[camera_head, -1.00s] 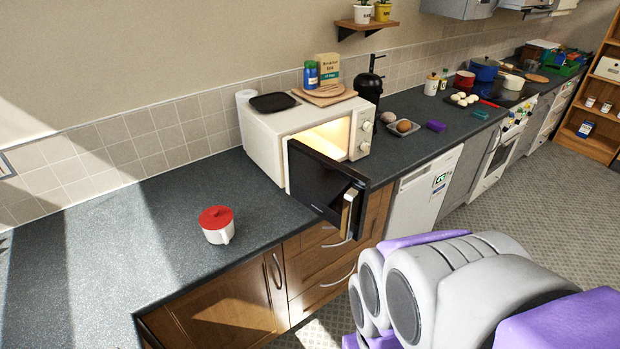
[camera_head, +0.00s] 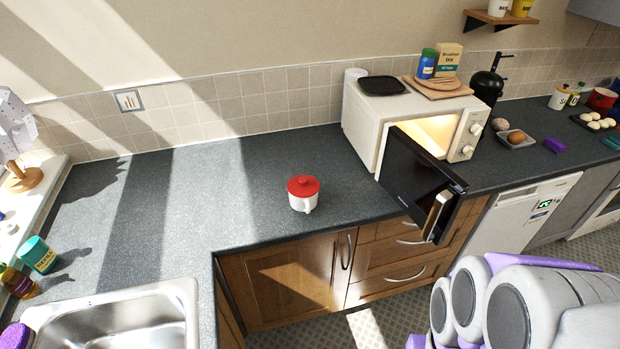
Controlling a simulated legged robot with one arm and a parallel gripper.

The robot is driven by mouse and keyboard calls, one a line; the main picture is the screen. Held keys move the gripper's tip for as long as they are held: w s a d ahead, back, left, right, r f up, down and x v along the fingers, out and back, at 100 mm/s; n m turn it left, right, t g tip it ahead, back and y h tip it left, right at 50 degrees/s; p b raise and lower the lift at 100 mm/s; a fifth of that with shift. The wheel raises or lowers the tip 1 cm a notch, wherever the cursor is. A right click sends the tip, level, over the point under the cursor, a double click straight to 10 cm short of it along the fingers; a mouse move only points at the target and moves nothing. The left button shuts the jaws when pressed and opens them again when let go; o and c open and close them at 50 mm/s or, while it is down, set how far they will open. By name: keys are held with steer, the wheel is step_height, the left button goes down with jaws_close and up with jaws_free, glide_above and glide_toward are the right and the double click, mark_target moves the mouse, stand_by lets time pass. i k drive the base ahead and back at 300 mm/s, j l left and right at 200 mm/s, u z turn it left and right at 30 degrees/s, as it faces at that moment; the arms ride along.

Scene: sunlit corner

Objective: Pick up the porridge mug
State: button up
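A white mug with a red lid (camera_head: 303,196) stands upright on the dark worktop, near its front edge and left of the microwave. I take it to be the porridge mug; its handle faces the front. Part of my grey and purple arm fills the lower right corner, in front of the drawers and dishwasher. My gripper is not in view, and nothing visible touches the mug.
The white microwave (camera_head: 365,125) has its dark door (camera_head: 415,180) swung open over the counter edge, right of the mug. A metal sink (camera_head: 120,325) is at the lower left, with bottles beside it. The worktop (camera_head: 215,190) left of the mug is clear.

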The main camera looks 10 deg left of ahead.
mark_target(305, 204)
steer(key=k+l+u, duration=0.1)
steer(key=u, duration=0.3)
steer(key=k+l+u, duration=0.15)
steer(key=u, duration=0.25)
steer(key=k+l, duration=0.05)
steer(key=l, duration=0.05)
